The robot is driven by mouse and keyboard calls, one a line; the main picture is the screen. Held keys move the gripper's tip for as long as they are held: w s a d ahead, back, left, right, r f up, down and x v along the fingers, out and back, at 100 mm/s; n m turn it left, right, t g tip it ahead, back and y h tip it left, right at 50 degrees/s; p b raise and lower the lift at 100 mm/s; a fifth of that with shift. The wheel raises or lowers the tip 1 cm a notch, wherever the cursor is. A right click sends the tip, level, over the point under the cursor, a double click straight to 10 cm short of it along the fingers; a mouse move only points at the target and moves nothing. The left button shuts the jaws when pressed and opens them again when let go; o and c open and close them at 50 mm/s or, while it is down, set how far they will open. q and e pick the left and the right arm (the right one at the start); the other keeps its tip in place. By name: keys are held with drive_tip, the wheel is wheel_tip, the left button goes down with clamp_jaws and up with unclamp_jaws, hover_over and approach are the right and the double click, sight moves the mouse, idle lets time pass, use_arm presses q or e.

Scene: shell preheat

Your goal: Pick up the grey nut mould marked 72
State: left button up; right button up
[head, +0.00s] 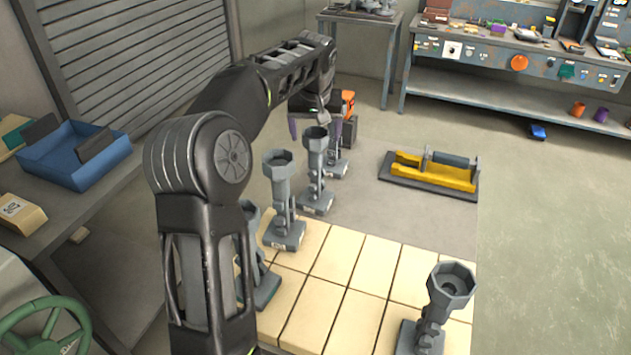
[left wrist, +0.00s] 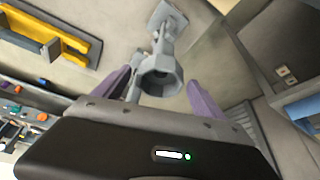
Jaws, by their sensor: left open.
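Several grey nut moulds stand upright, each with a hexagonal cup on a stepped stem and a flat base. One (head: 283,205) is left of centre, one (head: 316,172) is behind it, and another (head: 335,165) stands farther back. One (head: 262,280) is partly hidden by my left arm, and one (head: 436,310) is at the front right. I cannot read which is marked 72. My left gripper (head: 315,127) is open at the back of the row, its purple fingers apart. In the left wrist view, a mould's cup (left wrist: 160,77) shows between the open fingers (left wrist: 160,88). My right gripper is not in view.
Cream tiles (head: 335,300) cover the front of the table. A yellow and grey fixture (head: 432,172) lies at the back right. A blue bin (head: 75,155) stands at left. The grey area (head: 410,215) in front of the fixture is clear.

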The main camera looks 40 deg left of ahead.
sight(316, 170)
use_arm(q)
drive_tip(key=shift+f, duration=0.1)
drive_tip(key=shift+a+f+p, duration=0.1)
drive_tip(key=shift+f+p, duration=0.15)
drive_tip(key=shift+p, duration=0.05)
drive_tip(key=p+x, duration=0.1)
drive_tip(key=x, duration=0.2)
drive_tip(key=shift+w+f+p, duration=0.15)
drive_tip(key=shift+f+p, duration=0.1)
drive_tip(key=shift+p, duration=0.05)
drive_tip(key=shift+w+a+f, duration=0.15)
drive_tip(key=shift+f, duration=0.3)
drive_tip(key=shift+c, duration=0.4)
clamp_jaws()
drive_tip(key=shift+r, duration=0.1)
